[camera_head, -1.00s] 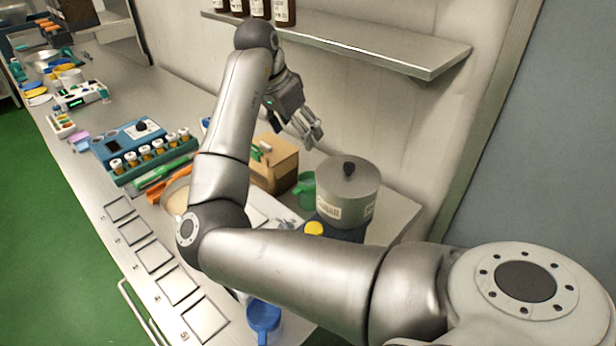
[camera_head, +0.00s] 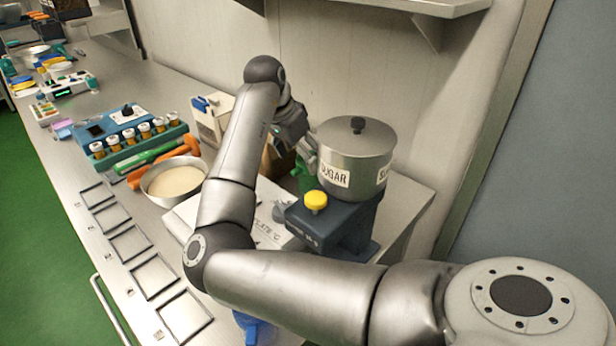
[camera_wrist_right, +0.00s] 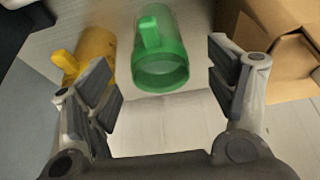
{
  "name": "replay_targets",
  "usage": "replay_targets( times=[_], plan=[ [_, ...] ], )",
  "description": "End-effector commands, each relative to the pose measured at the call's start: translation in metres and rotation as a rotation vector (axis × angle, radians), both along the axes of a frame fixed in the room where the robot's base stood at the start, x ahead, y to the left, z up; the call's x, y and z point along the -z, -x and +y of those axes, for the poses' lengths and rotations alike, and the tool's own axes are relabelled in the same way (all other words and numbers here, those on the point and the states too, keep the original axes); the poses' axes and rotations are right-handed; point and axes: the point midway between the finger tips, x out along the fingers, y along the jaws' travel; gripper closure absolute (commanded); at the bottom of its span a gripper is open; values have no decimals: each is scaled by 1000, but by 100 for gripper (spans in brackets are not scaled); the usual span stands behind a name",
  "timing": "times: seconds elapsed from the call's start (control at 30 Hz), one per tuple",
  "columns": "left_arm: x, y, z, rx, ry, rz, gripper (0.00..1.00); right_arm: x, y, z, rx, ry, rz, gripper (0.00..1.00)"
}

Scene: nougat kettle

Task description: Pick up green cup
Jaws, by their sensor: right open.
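The green cup (camera_wrist_right: 160,52) is in the right wrist view, ahead of my right gripper and between the lines of its two fingers, with its handle facing the camera. In the head view only a small part of the green cup (camera_head: 303,178) shows, between my right gripper and the sugar pot. My right gripper (camera_head: 304,150) is open and empty; its spread fingers also show in the right wrist view (camera_wrist_right: 165,95). It does not appear to touch the cup. My left gripper is not in view.
A yellow cup (camera_wrist_right: 92,58) stands left of the green cup, and a cardboard box (camera_wrist_right: 268,50) is close on the right. The sugar pot (camera_head: 338,160) sits on a dark blue stand (camera_head: 335,228) beside the gripper. A bowl (camera_head: 172,181) and a shelf (camera_head: 420,6) are also near.

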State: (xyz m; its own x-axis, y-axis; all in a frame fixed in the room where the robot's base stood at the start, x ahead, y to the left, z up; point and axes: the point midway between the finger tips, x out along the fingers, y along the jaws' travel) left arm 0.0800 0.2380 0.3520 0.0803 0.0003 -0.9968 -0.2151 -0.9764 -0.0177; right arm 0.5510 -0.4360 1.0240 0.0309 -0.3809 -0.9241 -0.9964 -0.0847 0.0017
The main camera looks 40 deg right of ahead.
Motion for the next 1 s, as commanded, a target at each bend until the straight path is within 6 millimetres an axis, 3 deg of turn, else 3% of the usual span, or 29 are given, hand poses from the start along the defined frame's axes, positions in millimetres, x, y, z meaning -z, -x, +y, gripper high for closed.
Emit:
replay_targets(
  times=[0.27, 0.53, 0.83, 1.0],
  plan=[
    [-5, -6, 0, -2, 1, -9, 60, 23, 0, -9, 0, -1, 1, 22],
    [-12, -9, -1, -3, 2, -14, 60, 59, 1, -23, 0, 0, 0, 22],
    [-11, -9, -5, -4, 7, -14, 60, 65, 0, -25, -1, 0, -2, 22],
    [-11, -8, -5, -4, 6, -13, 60, 65, 0, -25, 0, 0, -1, 43]
  ],
)
